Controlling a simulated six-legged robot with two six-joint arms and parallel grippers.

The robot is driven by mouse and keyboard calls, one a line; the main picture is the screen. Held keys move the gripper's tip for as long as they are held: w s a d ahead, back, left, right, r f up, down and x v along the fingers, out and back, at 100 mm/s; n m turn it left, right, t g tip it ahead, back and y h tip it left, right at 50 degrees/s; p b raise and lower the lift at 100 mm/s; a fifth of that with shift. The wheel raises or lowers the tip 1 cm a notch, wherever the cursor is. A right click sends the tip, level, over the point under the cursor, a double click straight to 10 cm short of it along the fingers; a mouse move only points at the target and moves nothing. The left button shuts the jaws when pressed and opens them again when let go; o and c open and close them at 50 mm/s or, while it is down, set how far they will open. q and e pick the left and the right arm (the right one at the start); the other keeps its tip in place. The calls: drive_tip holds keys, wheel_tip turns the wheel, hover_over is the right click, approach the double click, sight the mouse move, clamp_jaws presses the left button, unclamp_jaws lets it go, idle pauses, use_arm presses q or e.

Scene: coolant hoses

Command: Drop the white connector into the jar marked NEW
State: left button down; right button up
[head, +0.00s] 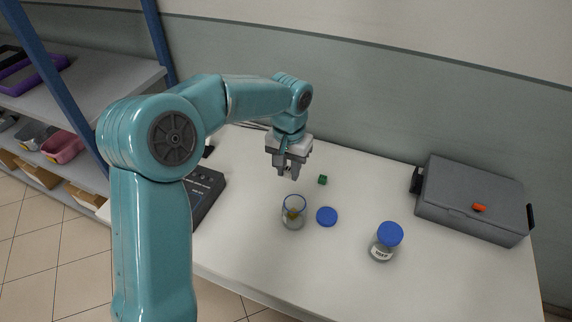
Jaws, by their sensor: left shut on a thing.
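My left gripper (289,172) is shut above the table, behind and above the open glass jar (293,221). It holds something small, probably the white connector, which the fingers mostly hide. The open jar stands upright, with something small and yellowish inside; I see no readable marking on it. My right gripper does not show.
A loose blue lid (327,216) lies right of the open jar. A small green cube (322,180) lies behind it. A grey case (472,200) with an orange piece (479,208) stands back right. A dark device (205,190) is at left. The front right table is clear.

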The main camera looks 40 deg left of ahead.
sight(289, 178)
use_arm(q)
wheel_tip(289, 178, down, 3)
drive_tip(key=shift+w+d+f+b, duration=0.1)
drive_tip(key=shift+w+d+b, duration=0.05)
drive_tip(key=shift+b, duration=0.7)
drive_tip(key=shift+f+b, duration=0.3)
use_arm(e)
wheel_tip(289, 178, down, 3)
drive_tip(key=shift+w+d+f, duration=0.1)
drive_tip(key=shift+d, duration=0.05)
use_arm(q)
drive_tip(key=shift+r, duration=0.1)
drive_tip(key=c, duration=0.8)
unclamp_jaws()
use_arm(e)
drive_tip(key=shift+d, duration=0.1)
use_arm(q)
wheel_tip(289, 178, up, 16)
drive_tip(key=shift+r+p, duration=0.15)
drive_tip(key=shift+p, duration=0.9)
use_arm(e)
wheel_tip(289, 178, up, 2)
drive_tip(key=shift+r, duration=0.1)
